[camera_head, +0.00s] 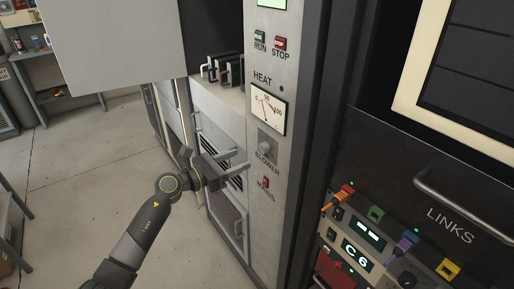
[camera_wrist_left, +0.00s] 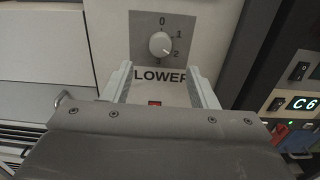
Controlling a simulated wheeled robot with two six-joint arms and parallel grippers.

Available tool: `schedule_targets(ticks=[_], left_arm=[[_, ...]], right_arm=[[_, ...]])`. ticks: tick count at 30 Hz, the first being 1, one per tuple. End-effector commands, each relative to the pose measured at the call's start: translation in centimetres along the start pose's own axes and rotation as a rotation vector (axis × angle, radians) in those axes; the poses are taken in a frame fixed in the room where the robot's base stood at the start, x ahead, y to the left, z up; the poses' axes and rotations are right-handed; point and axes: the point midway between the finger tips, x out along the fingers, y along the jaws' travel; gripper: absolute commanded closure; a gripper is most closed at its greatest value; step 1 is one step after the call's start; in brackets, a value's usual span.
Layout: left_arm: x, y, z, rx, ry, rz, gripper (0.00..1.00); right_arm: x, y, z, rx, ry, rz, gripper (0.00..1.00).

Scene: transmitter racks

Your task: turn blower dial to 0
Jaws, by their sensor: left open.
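The blower dial (camera_head: 265,147) is a round pale knob on a grey plate on the rack's light front panel, above the BLOWER label. My right gripper is not in view.
Above the dial are a HEAT meter (camera_head: 267,110), a green RUN button (camera_head: 260,37) and a red STOP button (camera_head: 280,44). A red MAINS switch (camera_head: 265,183) sits below. A cabled unit (camera_head: 372,250) stands at lower right. Open floor (camera_head: 90,180) lies left.

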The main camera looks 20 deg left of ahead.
Motion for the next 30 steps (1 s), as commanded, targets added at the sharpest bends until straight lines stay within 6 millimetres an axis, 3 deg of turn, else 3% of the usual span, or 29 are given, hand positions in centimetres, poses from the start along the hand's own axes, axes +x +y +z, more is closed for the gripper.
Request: schedule_targets(ticks=[6, 12, 25, 30], left_arm=[[4.6, 0.0, 0.2, -0.004, -0.003, -0.001, 0.47], [6.9, 0.0, 0.1, -0.002, -0.001, 0.001, 0.47], [7.8, 0.0, 0.0, -0.001, 0.0, 0.001, 0.47], [7.8, 0.0, 0.0, -0.001, 0.0, 0.001, 0.68]], right_arm=[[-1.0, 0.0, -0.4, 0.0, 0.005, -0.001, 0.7], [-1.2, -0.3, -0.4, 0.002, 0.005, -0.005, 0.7], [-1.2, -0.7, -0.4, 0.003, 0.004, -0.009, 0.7], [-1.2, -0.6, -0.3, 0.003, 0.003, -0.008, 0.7]])
